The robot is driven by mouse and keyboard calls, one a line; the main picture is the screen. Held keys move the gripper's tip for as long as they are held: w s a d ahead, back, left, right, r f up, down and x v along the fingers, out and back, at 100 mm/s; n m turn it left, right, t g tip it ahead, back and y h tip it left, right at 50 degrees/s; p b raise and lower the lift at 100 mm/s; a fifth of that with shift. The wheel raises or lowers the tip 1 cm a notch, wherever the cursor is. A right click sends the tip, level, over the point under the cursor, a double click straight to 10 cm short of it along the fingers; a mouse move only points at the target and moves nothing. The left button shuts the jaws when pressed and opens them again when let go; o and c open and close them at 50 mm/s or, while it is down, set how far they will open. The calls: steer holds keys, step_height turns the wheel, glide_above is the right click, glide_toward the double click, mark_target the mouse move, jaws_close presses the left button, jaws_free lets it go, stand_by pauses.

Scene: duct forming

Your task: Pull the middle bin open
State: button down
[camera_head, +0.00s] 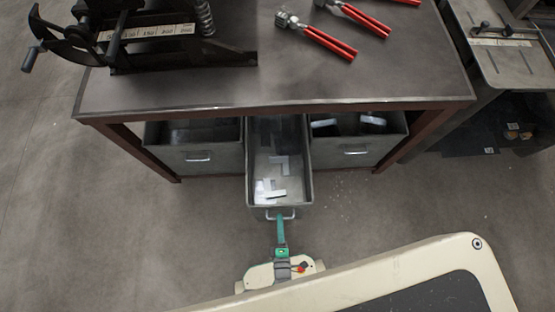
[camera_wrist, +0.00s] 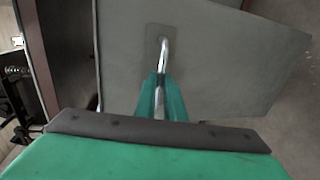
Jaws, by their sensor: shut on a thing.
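The middle bin (camera_head: 254,172) is a grey metal box under the workbench. It stands out well past the bench's front edge and past the bins on both sides. Several light metal offcuts (camera_head: 268,188) lie in it. Its handle (camera_head: 289,214) is a bent metal bar on the front face. My gripper (camera_head: 281,219) has green fingers, shut on this handle. In the wrist view the handle (camera_wrist: 164,50) runs down between the green fingertips (camera_wrist: 161,82), and the bin's front face (camera_wrist: 210,60) fills much of the view.
The left bin (camera_head: 185,165) and right bin (camera_head: 360,148) sit under the workbench (camera_head: 330,75). A second bench (camera_head: 505,55) is at the right. Floor in front is clear.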

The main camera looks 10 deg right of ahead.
steer(key=shift+s, duration=0.2)
steer(key=c, duration=1.9)
jaws_free()
steer(key=shift+o, duration=0.2)
steer(key=v, duration=1.1)
steer(key=shift+w, duration=0.15)
